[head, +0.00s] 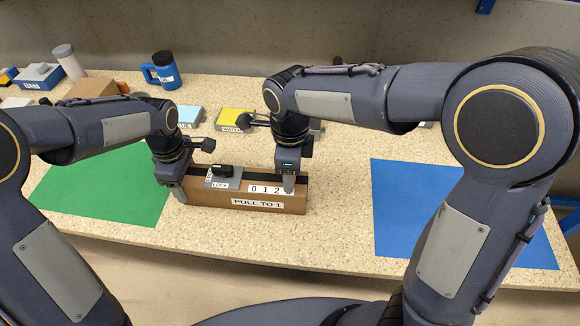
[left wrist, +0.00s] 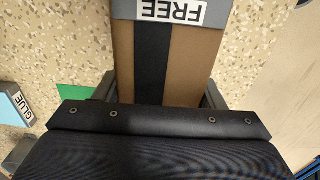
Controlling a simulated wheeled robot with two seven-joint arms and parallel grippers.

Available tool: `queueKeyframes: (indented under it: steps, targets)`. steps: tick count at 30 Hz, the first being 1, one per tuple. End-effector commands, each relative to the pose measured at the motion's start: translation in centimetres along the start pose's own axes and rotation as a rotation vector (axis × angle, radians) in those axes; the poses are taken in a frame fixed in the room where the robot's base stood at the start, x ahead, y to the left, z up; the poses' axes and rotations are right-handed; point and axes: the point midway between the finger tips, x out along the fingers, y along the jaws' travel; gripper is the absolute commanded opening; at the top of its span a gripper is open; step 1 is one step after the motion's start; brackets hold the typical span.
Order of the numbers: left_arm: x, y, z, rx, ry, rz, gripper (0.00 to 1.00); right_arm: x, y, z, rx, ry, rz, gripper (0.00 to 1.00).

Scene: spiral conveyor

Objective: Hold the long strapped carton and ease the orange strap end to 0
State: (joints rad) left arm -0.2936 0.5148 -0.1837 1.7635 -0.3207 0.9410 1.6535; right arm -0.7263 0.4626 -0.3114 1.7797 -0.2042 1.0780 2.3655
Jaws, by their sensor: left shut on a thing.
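The long brown strapped carton (head: 222,197) lies on the speckled table, with a dark strap (left wrist: 152,65) along its top. Its front label reads PULL TO 1, and a white scale (head: 262,189) on top reads 0 1 2. A grey buckle plate (head: 209,182) marked LOCK carries a black lever; its FREE label (left wrist: 168,11) shows upside down in the left wrist view. My left gripper (head: 173,187) is shut on the carton's left end, one finger on each side. My right gripper (head: 289,186) is over the scale's right end. The orange strap end is not visible.
A green mat (head: 95,200) lies left and a blue mat (head: 440,210) right. Behind the carton are a yellow WATER box (head: 235,118), a light-blue box (head: 190,115), a blue mug (head: 163,72) and other items. The table is clear between carton and blue mat.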

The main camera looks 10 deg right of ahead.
Motion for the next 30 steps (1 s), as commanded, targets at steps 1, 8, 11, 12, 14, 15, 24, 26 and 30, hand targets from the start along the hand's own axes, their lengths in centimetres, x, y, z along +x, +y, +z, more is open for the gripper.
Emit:
queueKeyframes:
  steps: [1,8,11,12,14,15,24,26,30]
  targets:
    - [0.2,-0.1,0.0,-0.001,-0.001,-0.005,0.27,0.1,0.0,0.0,0.0,0.0,0.0,0.56]
    - [0.2,-0.1,0.0,-0.001,-0.001,-0.005,0.27,0.0,0.0,0.0,0.0,0.0,0.0,0.34]
    - [0.2,-0.1,0.0,-0.001,-0.001,-0.006,0.27,0.0,0.0,0.0,0.0,0.0,0.0,0.21]
    - [0.2,-0.1,0.0,-0.001,-0.001,-0.006,0.27,0.0,0.0,0.0,0.0,0.0,0.0,0.16]
    - [0.2,-0.1,0.0,-0.001,-0.001,-0.006,0.27,0.0,0.0,0.0,0.0,-0.001,0.0,0.08]
    - [0.2,-0.1,0.0,-0.001,-0.001,-0.006,0.27,0.0,0.0,0.0,0.0,-0.001,0.0,0.03]
    - [0.3,-0.1,0.1,0.0,-0.001,-0.006,0.27,0.0,-0.1,2.5,-0.005,0.001,-0.002,0.0]
    - [0.3,-0.2,0.1,0.0,-0.001,-0.006,0.27,0.0,-0.1,4.0,-0.005,0.0,-0.002,0.0]
    - [0.3,-0.2,0.1,0.001,-0.001,-0.006,0.27,0.0,-0.1,6.8,-0.003,-0.001,-0.002,0.0]
